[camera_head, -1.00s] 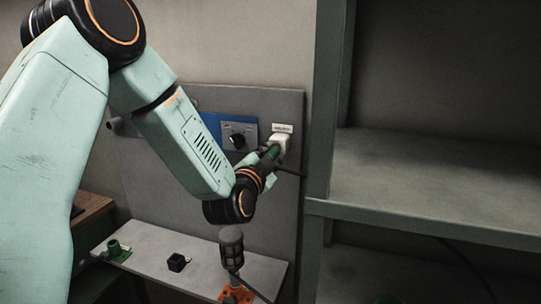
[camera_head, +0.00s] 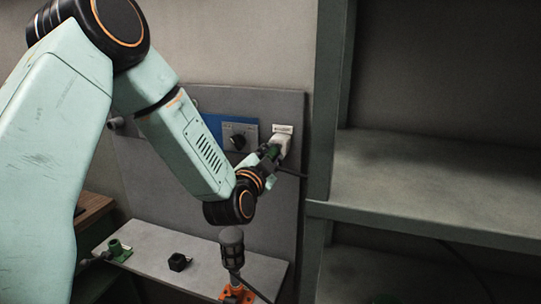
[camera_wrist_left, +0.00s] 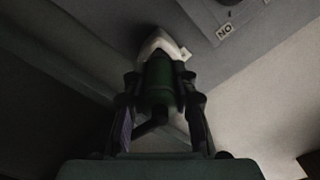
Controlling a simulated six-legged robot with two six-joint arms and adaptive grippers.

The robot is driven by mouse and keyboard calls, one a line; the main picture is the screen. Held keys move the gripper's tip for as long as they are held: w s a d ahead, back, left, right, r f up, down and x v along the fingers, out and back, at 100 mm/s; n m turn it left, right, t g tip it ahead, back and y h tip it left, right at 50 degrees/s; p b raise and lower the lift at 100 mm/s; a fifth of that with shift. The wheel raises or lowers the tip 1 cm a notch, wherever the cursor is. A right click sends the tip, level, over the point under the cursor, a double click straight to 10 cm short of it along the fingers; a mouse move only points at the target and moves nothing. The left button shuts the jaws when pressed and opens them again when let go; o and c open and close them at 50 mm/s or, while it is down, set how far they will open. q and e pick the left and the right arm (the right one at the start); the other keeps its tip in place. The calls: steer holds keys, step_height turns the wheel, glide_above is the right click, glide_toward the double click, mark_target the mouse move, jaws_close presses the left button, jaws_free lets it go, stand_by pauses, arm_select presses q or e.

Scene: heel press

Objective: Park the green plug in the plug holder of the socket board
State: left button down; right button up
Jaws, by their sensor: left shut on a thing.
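The green plug (camera_wrist_left: 158,84) is between the dark fingers of my left gripper (camera_wrist_left: 160,98), which is shut on it. In the head view, the plug (camera_head: 273,153) shows only as a small green patch at my left gripper (camera_head: 268,158). The plug's front end meets the white plug holder (camera_wrist_left: 156,42) on the socket board; how deep it sits cannot be told. In the head view, the holder (camera_head: 283,141) is at the upper right of the grey socket board (camera_head: 278,215), under a small white label. My right gripper is not in view.
A black knob (camera_head: 238,142) on a grey plate is left of the holder. On the ledge (camera_head: 150,262) below are a green fitting (camera_head: 117,250), a black cube (camera_head: 178,262) and a dark tool (camera_head: 232,250) in an orange base (camera_head: 234,293). Shelving (camera_head: 430,190) stands right.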

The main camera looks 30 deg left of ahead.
arm_select(q)
steer(key=shift+w+a, duration=0.15)
steer(key=shift+w, duration=0.55)
steer(key=c, duration=1)
jaws_free()
steer(key=v, duration=1.2)
